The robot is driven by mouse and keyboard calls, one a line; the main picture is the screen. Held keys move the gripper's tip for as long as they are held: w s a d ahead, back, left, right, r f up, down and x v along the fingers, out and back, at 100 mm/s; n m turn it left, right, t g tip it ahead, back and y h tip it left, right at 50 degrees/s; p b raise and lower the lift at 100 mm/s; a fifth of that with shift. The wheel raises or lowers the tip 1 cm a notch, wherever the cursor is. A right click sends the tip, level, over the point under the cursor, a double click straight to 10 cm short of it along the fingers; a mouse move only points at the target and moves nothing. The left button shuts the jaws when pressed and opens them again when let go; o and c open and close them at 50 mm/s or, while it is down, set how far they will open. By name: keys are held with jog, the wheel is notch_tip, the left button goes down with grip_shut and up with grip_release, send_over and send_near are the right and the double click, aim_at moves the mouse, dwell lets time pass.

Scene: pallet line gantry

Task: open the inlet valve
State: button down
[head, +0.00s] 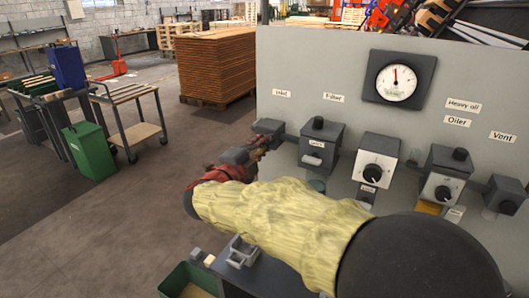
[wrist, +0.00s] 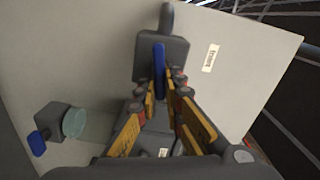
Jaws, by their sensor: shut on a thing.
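The inlet valve (wrist: 176,47) is a dark grey block on the pale panel, with a grey pipe end above it in the wrist view. Its blue lever (wrist: 159,62) runs up and down in that view, between the fingers of my gripper (wrist: 163,86). My gripper is shut on this lever. In the head view the valve's grey block (head: 268,127) shows under the label "Inlet" (head: 282,93), at the panel's left edge. My gripper (head: 258,143) reaches it there, and my wrist and arm hide the lever.
The panel (head: 300,60) also carries a gauge (head: 397,80), a filter unit (head: 320,140), an oiler (head: 446,165), a dial unit (head: 376,160) and a vent part (head: 503,194). A green crate (head: 190,275) sits below my arm. The floor at left is open, with carts beyond.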

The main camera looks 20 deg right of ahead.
jog(key=shift+f+m+b, duration=0.35)
jog(key=shift+m+b, duration=0.8)
jog(key=shift+m, duration=0.05)
jog(key=c, duration=1.9)
grip_release()
jog(key=shift+r, duration=0.1)
jog(key=shift+s, duration=0.1)
jog(key=v, duration=1.2)
